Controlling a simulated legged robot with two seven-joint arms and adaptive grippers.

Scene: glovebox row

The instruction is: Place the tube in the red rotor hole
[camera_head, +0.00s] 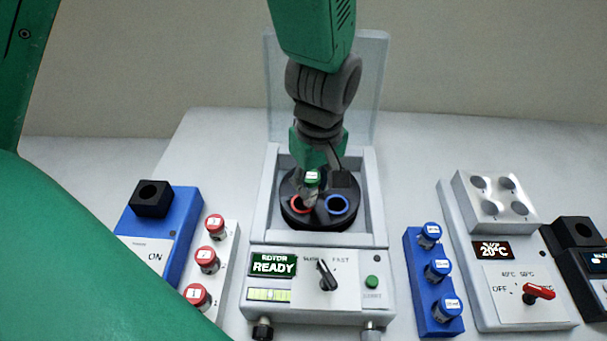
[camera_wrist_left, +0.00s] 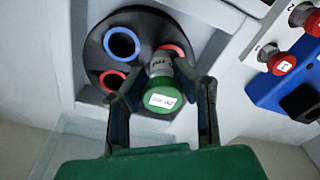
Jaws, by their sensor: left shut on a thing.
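The tube (camera_head: 312,178) has a green cap with a white label and stands roughly upright over the centrifuge rotor. My left gripper (camera_head: 322,186) is shut on it. In the left wrist view the tube (camera_wrist_left: 161,94) is between the two fingers, cap toward the camera. The black rotor (camera_head: 296,221) has a blue-ringed hole (camera_head: 337,204) and a red-ringed hole (camera_head: 301,204). In the wrist view, the tube partly covers a red ring (camera_wrist_left: 181,50), and another red ring (camera_wrist_left: 105,82) shows below the blue one. I cannot tell whether the tube's lower end is inside a hole. My right gripper is not in view.
The centrifuge (camera_head: 258,225) has its clear lid (camera_head: 375,75) raised behind the arm; its display reads "ROTOR READY". A white rack with red-capped tubes (camera_head: 208,258) stands left, a blue rack (camera_head: 415,290) right. A heater block (camera_head: 500,205) stands further right.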

